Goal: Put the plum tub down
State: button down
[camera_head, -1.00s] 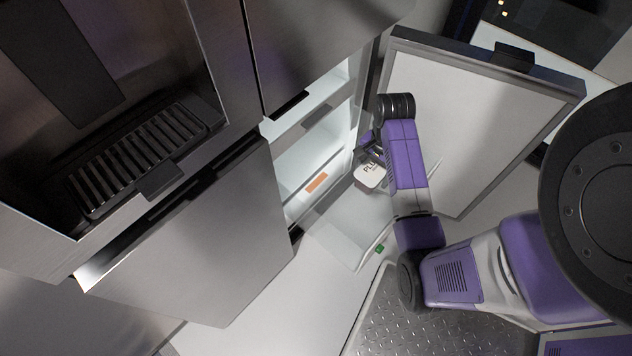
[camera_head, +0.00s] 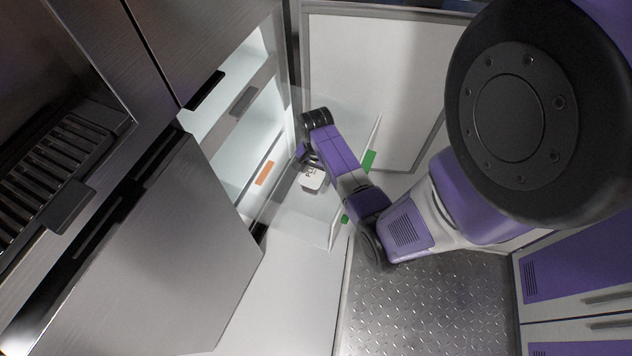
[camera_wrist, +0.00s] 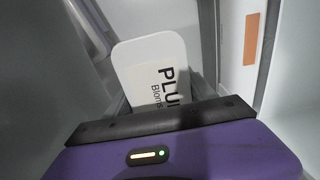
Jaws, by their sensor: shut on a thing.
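The plum tub (camera_head: 312,181) has a white, rounded lid with dark lettering. It is in front of the lit, open fridge, over or inside a clear pulled-out drawer (camera_head: 300,226); I cannot tell whether it touches the drawer's floor. In the wrist view the tub (camera_wrist: 150,62) is straight ahead of my gripper, its lid reading "PLU", with its near part hidden by the gripper body. My gripper (camera_head: 307,160) is shut on the tub; its fingers are mostly hidden.
An orange label (camera_head: 265,172) marks a fridge shelf, and it also shows in the wrist view (camera_wrist: 251,40). Green tags (camera_head: 368,160) sit on the clear drawer. The open fridge door (camera_head: 375,75) stands behind my arm. A steel panel (camera_head: 150,250) is at left.

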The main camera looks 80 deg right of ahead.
jog(key=shift+f+b, duration=0.6)
jog(key=shift+f, duration=1.4)
jog(key=shift+f, duration=0.1)
jog(key=shift+c, duration=1.6)
grip_release()
notch_tip(320, 180, up, 12)
jog(key=p, duration=0.4)
